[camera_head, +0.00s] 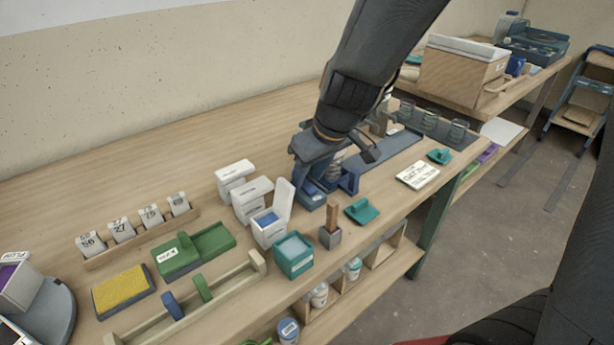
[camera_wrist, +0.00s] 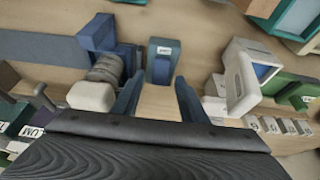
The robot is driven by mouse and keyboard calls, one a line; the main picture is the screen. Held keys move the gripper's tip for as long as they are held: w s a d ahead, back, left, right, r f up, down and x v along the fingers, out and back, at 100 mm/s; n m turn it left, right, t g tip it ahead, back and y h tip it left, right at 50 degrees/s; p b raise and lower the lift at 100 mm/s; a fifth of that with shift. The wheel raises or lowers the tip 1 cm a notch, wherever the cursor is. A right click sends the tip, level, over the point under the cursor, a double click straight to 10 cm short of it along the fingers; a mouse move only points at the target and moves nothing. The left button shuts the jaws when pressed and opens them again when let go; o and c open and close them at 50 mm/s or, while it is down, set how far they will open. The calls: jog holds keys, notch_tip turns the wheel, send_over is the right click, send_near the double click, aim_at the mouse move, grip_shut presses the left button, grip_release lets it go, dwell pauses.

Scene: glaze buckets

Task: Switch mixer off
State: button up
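A dark blue device with a grey ribbed drum, which looks like the mixer (camera_wrist: 100,36), stands left of my fingers in the wrist view. In the head view, the mixer (camera_head: 349,183) is partly hidden behind my gripper. A small dark blue box with a teal, labelled top (camera_wrist: 163,48) lies just beyond the space between my fingers; it also shows in the head view (camera_head: 312,198). I cannot make out a switch or its position. My gripper (camera_wrist: 158,88) is open, its two blue fingers apart with only bench visible between them.
White boxes, one with its lid up (camera_head: 270,225), stand close left of my gripper in the head view. A teal container (camera_head: 294,258), a grey block with a wooden stick (camera_head: 330,236) and a teal scoop-like piece (camera_head: 362,210) are near the front edge.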

jog(key=p+v, duration=0.1)
jog(key=v, duration=0.6)
jog(key=s+d+f+m+g+h+p, duration=0.1)
jog(key=s+d+f+m+g, duration=0.1)
jog(key=s+d, duration=0.4)
jog(key=s+d+f+m+g+h, duration=0.1)
jog(key=s+d+f+m, duration=0.2)
jog(key=s+d+m, duration=0.2)
jog(key=shift+s+d+f+g+h+p, duration=0.35)
jog(key=shift+s+d, duration=0.2)
jog(key=shift+d, duration=0.25)
jog(key=shift+c, duration=0.3)
